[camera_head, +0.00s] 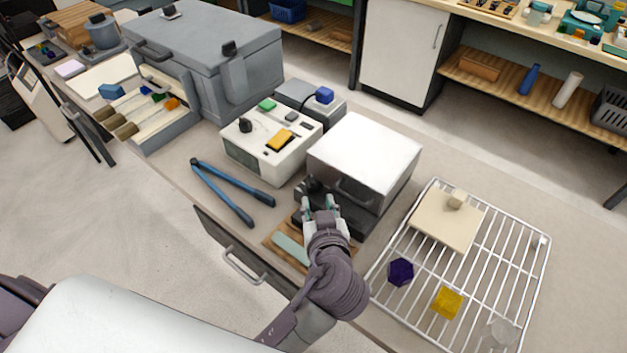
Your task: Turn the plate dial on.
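Just beyond the fingertips is a small black knob (314,184) on a dark unit (301,194), which looks like the plate dial. The gripper and wrist cover much of this unit. I cannot tell whether the fingers touch the knob or which way it is turned. A white control box (262,158) with another black knob (245,126) stands to the left.
A white-topped box (366,150) with a handle stands close behind the gripper. A wire rack (513,262) holding a beige slab is on the right. Blue-handled tongs (225,178) lie left, and a wooden board (279,241) lies beneath the wrist.

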